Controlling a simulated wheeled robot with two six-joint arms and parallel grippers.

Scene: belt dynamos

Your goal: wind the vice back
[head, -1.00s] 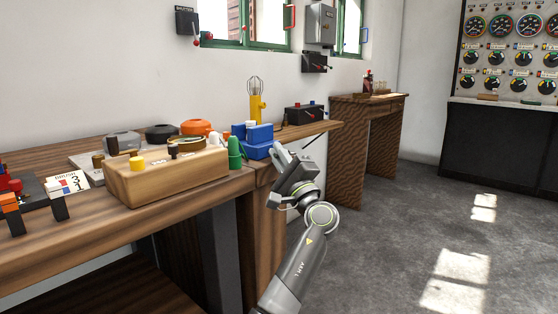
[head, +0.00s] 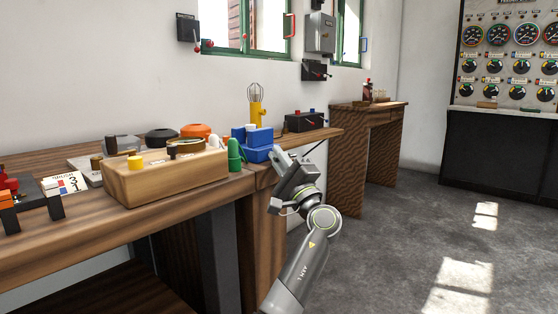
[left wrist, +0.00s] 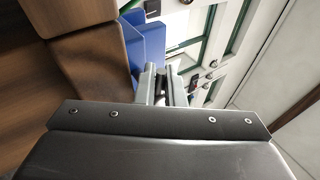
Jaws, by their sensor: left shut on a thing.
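The blue vice (head: 258,154) sits at the bench's front corner, left of my left gripper. Its blue side also shows in the left wrist view (left wrist: 150,42). My left gripper (head: 279,155) is at the vice's right side, just off the bench edge. In the left wrist view its two grey fingers (left wrist: 164,85) are closed around a small dark part, seemingly the vice handle, mostly hidden by the fingers. A thin dark rod (head: 313,146) sticks out beyond the gripper in the head view. My right gripper is not in view.
A wooden block (head: 165,180) with knobs and a green cone-shaped bottle (head: 234,156) stand left of the vice. A yellow lamp (head: 256,112) and a black box (head: 305,122) are behind it. Open floor (head: 400,250) lies to the right.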

